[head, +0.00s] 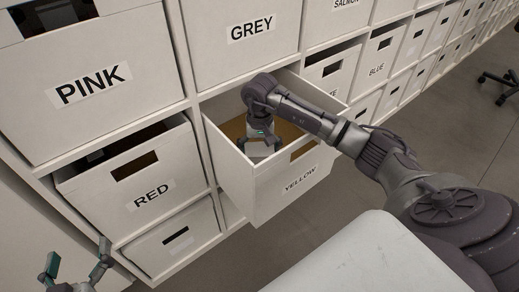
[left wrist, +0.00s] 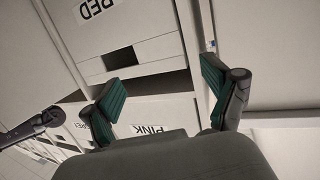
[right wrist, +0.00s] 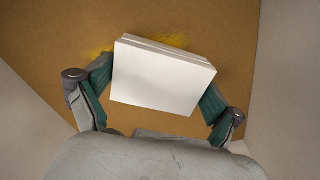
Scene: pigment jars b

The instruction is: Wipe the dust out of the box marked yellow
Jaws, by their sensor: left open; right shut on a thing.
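The box marked yellow (head: 262,206) is pulled out of the shelf, its open top showing a brown floor. In the right wrist view its brown floor (right wrist: 50,45) carries a patch of yellow dust (right wrist: 178,41) beside and partly behind a white block (right wrist: 160,78). My right gripper (head: 262,138) reaches down into the box and is shut on this block, between its two teal-padded fingers. I cannot tell whether the block touches the floor. My left gripper (head: 77,260) is open and empty, in front of the shelf at lower left, away from the box.
The shelf holds other labelled boxes: pink (head: 115,105), grey (head: 240,60), red (head: 140,180) and blue (head: 375,62). The box walls stand close around my right gripper. A pale surface (head: 365,262) lies at the bottom. An office chair (head: 500,84) stands far right on open floor.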

